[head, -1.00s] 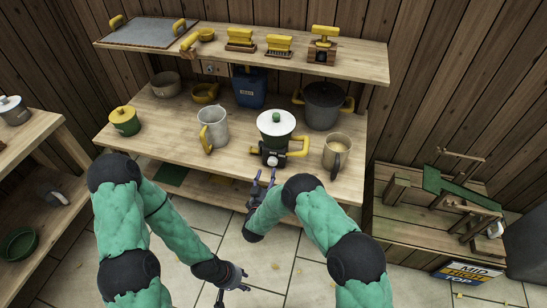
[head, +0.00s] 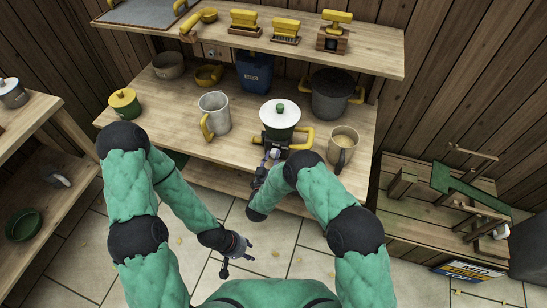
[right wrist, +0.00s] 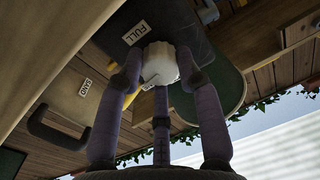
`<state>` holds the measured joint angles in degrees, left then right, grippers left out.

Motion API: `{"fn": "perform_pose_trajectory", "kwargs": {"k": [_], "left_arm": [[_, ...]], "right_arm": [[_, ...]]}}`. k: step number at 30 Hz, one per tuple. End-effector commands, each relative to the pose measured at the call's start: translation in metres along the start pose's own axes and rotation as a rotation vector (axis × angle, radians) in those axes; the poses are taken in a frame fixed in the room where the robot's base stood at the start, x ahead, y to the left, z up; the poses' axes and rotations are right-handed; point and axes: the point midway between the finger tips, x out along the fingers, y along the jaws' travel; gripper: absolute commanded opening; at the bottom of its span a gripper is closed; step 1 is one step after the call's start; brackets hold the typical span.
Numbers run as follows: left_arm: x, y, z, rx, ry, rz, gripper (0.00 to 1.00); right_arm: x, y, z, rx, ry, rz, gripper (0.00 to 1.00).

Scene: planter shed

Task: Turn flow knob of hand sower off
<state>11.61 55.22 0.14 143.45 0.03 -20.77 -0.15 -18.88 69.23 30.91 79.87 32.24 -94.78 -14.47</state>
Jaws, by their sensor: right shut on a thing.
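The hand sower (head: 279,114) stands at the front of the workbench, with a white lid, a green top button and a yellow side handle. My right gripper (head: 272,156) reaches its dark front from below. In the right wrist view, its purple fingers are shut around the sower's white flow knob (right wrist: 160,62). A label reading "FULL" (right wrist: 138,32) sits on the dark housing beside the knob; the knob's pointer is not clear. My left gripper (head: 238,260) hangs empty and open over the floor, below the bench.
A mug (head: 342,146) with a dark handle stands right of the sower; a "SAND" label (right wrist: 85,87) shows on a vessel in the wrist view. A grey pitcher (head: 214,112) is to the left, a large pot (head: 331,98) behind. The bench's front edge is close to my right arm.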

Motion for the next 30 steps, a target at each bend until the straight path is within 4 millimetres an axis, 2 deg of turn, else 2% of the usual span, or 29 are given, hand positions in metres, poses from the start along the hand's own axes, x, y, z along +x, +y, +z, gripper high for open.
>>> {"fn": "perform_pose_trajectory", "kwargs": {"k": [14, 20, 30], "left_arm": [[0.0013, -0.0004, -0.0002, 0.0, 0.0, 0.0, 0.4], [0.0034, -0.0012, -0.0004, 0.0, 0.001, 0.0, 0.4], [0.007, -0.0024, -0.0005, 0.0, 0.0, 0.0, 0.4]], "right_arm": [[0.0007, -0.0002, -0.0007, -0.067, 0.002, 0.001, 0.02], [0.0011, -0.0005, -0.0012, -0.199, 0.004, 0.001, 0.02], [0.0013, -0.0012, -0.0012, -0.516, 0.004, 0.002, 0.02]]}}
